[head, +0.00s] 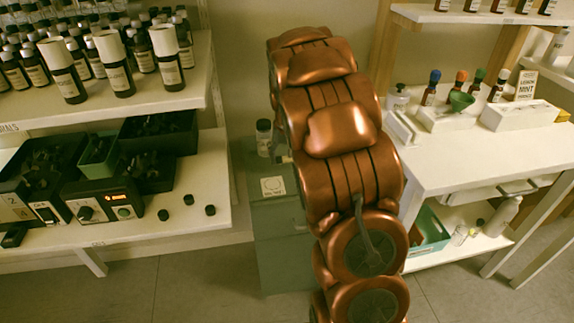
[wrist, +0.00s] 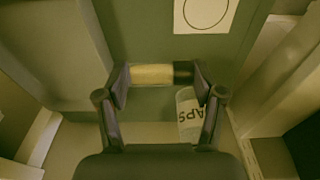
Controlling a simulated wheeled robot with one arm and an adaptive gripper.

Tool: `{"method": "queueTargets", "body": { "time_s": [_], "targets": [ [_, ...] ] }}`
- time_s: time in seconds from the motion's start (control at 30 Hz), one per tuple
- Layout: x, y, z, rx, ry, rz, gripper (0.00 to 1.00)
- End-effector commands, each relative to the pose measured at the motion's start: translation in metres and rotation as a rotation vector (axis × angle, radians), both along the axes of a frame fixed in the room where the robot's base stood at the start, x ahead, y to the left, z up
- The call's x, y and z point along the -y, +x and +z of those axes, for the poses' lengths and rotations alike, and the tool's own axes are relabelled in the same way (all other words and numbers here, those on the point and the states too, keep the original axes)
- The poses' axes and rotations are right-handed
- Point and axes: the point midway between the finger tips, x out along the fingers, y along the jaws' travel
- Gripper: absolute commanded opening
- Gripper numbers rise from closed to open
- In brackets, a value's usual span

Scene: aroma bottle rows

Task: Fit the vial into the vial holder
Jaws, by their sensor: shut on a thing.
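In the wrist view my gripper (wrist: 158,80) is shut on a small vial (wrist: 150,74). The vial lies sideways between the fingertips, with a pale yellow body and a dark end at the right. It is held over a green surface. In the head view my copper arm hides the gripper and the vial. I cannot tell for certain which thing is the vial holder. A white block (head: 440,122) with several small colour-capped bottles stands on the right table, with another white block (head: 515,117) beside it.
A green cabinet (head: 282,240) stands between the tables, with a circle-marked card (head: 273,187) and a dark-capped jar (head: 264,136). A labelled container (wrist: 188,118) shows below the vial. The left shelf holds many bottles; trays and a device (head: 104,199) sit lower.

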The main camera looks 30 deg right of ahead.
Motion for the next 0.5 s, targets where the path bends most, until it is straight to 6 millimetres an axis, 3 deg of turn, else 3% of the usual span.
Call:
{"method": "queueTargets", "body": {
  "time_s": [0.23,0.5],
  "targets": [
    [0.0,-0.001,-0.032,-0.003,0.0,0.0,0.37],
    [0.0,-0.001,-0.035,-0.001,-0.001,0.0,0.37]
  ]
}}
